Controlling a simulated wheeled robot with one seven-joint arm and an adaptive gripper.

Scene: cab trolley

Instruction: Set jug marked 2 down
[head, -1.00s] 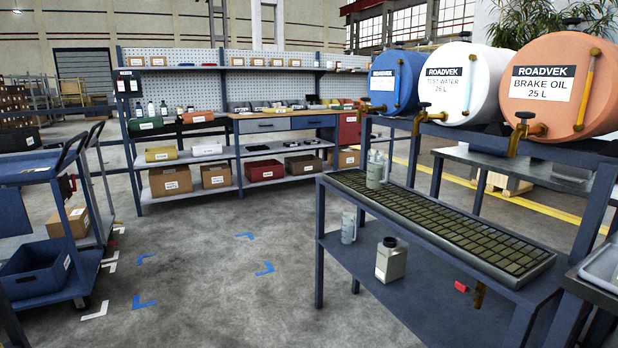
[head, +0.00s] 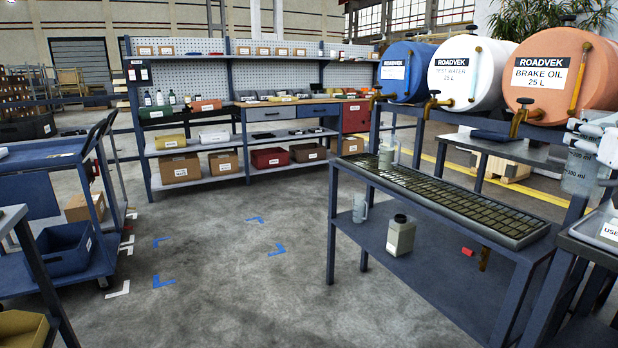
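A clear measuring jug (head: 580,172) with ml markings hangs in the air at the right edge, in front of the rack post. My white gripper (head: 598,140) is at its upper right side and appears shut on it; the fingers are partly hidden and cut off by the frame. I cannot read a number on this jug. A second jug (head: 387,155) stands upright on the far end of the drip grating (head: 450,195). A third jug (head: 360,207) stands on the shelf below (head: 440,262). I cannot read their numbers either.
A square bottle (head: 400,236) and a small red item (head: 467,252) are on the lower shelf. Blue, white and orange drums (head: 553,80) with taps stand above the grating. Most of the grating is bare. A blue trolley (head: 60,200) is at left; the floor between is clear.

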